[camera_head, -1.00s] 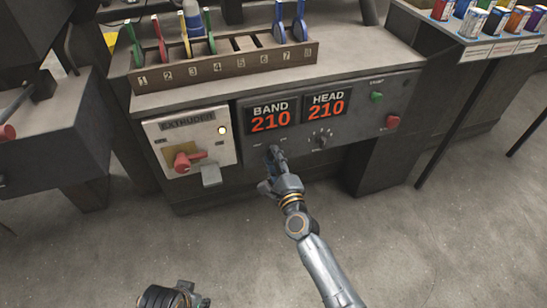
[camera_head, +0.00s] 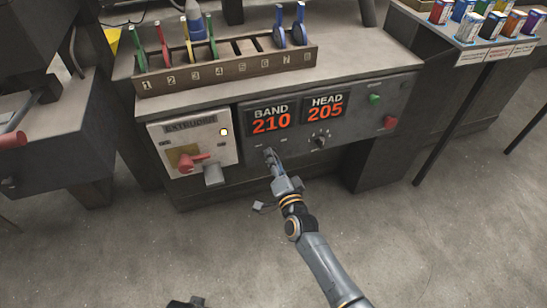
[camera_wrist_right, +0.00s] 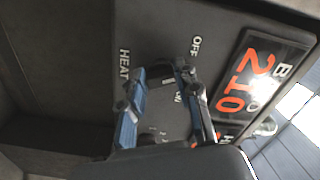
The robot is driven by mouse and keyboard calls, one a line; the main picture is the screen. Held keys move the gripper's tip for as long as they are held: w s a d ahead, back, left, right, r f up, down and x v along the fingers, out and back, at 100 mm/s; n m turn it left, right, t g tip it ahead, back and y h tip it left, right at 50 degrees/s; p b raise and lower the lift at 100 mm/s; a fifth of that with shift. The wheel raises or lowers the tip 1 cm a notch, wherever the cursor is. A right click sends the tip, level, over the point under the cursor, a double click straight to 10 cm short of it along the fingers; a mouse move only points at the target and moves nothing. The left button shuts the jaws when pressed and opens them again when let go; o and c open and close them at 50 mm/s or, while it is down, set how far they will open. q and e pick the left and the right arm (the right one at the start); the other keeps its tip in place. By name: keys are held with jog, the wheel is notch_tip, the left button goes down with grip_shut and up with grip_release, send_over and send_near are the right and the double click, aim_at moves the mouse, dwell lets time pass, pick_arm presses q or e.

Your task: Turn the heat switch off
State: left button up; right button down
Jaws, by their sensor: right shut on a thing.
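The heat switch (camera_wrist_right: 168,79) is a small dark switch on the grey control panel (camera_head: 352,152), under the BAND display. The right wrist view shows the labels HEAT (camera_wrist_right: 124,65) and OFF (camera_wrist_right: 196,47) beside it. My right gripper (camera_head: 269,153) reaches up to the panel and is shut on the switch; its blue-grey fingers (camera_wrist_right: 172,76) sit on either side of it. The fingers hide most of the switch, so its exact position cannot be told.
The BAND display (camera_head: 271,120) reads 210 and the HEAD display (camera_head: 325,106) reads 205. A selector knob (camera_head: 319,141) is right of my gripper, with green (camera_head: 375,99) and red (camera_head: 390,122) buttons beyond. The extruder box (camera_head: 193,142) with a red handle is at left.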

pick_arm(q)
jog(key=shift+s+a+f+p, duration=0.1)
jog(key=shift+s+f+p, duration=0.15)
jog(key=shift+s+f, duration=0.5)
jog(key=shift+s+a+f+p, duration=0.1)
jog(key=shift+s+f+p, duration=0.25)
jog(key=shift+f, duration=0.6)
pick_arm(e)
jog(key=shift+f+n, duration=0.15)
jog(key=shift+n, duration=1.65)
jog(key=c, duration=1)
grip_release()
pick_arm(q)
jog(key=shift+d, duration=0.1)
pick_arm(e)
jog(key=shift+o, duration=0.2)
jog(key=shift+s, duration=0.1)
jog(key=v, duration=1.1)
jog(key=shift+s+d, duration=0.2)
jog(key=shift+s, duration=0.15)
